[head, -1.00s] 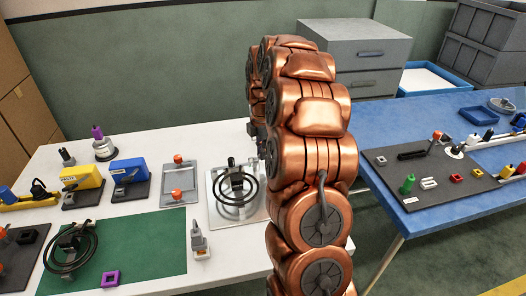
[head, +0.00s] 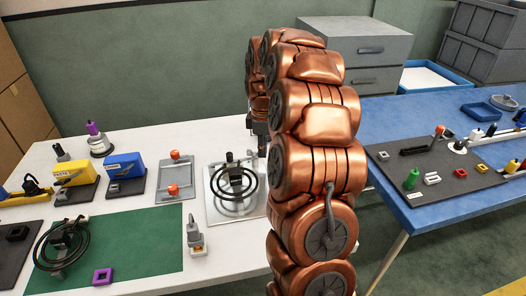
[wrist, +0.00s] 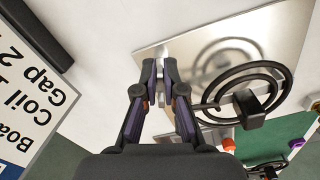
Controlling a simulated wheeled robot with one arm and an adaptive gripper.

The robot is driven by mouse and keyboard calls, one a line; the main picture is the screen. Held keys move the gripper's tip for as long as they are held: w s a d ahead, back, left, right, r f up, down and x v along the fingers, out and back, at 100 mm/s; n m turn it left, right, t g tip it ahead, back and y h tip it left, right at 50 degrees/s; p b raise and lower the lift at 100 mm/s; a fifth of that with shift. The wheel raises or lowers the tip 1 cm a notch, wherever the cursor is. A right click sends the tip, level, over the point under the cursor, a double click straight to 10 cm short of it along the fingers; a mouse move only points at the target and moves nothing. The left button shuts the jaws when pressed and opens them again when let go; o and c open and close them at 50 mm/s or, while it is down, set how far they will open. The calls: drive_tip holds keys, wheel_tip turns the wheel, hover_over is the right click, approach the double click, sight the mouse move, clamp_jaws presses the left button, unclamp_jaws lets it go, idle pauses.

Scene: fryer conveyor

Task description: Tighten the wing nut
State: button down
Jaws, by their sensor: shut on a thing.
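My gripper (wrist: 161,76) points down at the edge of a shiny metal plate (wrist: 190,40) in the wrist view. Its two fingertips are close together on a small grey metal piece between them, which appears to be the wing nut (wrist: 160,71); the fingers hide most of it. A black spiral coil on a dark block (wrist: 256,103) stands on the plate, right of the fingers. In the head view the coil (head: 236,180) stands on the plate (head: 216,213), and my arm hides most of the gripper and the wing nut.
A white sign with black print (wrist: 30,95) lies left of the gripper in the wrist view. In the head view, a grey plate with orange knobs (head: 173,172), a small grey tool (head: 195,236) and a green mat (head: 140,240) lie to the left. A blue table (head: 400,120) stands right.

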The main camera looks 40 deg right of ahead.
drive_tip(key=m, duration=0.1)
drive_tip(key=m+b, duration=0.1)
drive_tip(key=m, duration=0.1)
drive_tip(key=shift+s+a+f+m, duration=0.1)
drive_tip(key=shift+s+a+m, duration=0.2)
drive_tip(key=shift+s+a+m+b, duration=0.15)
drive_tip(key=shift+m+b, duration=0.25)
drive_tip(key=shift+m, duration=0.4)
drive_tip(key=shift+w+a+m+b, duration=0.15)
drive_tip(key=shift+m+b, duration=0.2)
drive_tip(key=shift+m, duration=0.45)
drive_tip(key=shift+s, duration=0.1)
drive_tip(key=c, duration=1.3)
unclamp_jaws()
drive_tip(key=shift+r, duration=0.25)
wheel_tip(320, 180, up, 12)
drive_tip(key=shift+f, duration=0.1)
